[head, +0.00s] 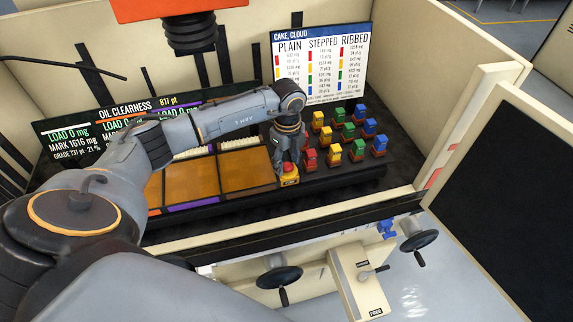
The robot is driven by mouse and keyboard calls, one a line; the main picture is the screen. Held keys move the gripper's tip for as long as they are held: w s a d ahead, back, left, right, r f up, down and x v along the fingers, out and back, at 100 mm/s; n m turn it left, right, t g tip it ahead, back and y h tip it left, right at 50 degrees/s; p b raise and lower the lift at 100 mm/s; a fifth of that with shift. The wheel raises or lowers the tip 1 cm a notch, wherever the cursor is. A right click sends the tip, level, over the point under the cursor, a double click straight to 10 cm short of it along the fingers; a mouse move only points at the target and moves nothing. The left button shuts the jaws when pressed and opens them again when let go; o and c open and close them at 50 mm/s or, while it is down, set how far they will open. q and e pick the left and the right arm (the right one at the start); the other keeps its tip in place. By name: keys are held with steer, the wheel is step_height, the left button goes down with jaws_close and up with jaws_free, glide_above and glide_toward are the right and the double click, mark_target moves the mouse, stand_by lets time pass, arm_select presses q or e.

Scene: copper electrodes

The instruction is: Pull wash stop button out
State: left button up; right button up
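A small yellow stop button box with a red button (289,170) stands at the front edge of the black machine bed, right of the amber trays. My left arm reaches in from the left. Its gripper (287,158) points down directly over the red button. The fingertips are at or just above the button; I cannot tell whether they touch it. The fingers are small and partly merge with the dark background, so their opening is unclear. My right gripper is out of view.
Several red, yellow, green and blue blocks (334,152) stand in rows close right of the gripper. Amber trays (246,171) lie to the left. A signboard (320,62) stands behind. An orange machine head (190,30) hangs above. Handwheels (279,277) are in front.

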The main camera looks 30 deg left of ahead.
mark_target(287, 165)
arm_select(q)
steer(key=c, duration=0.9)
steer(key=shift+r, duration=0.1)
steer(key=shift+r+p, duration=0.5)
steer(key=shift+r, duration=0.05)
steer(key=o, duration=1.1)
step_height(287, 165, up, 6)
steer(key=p, duration=0.4)
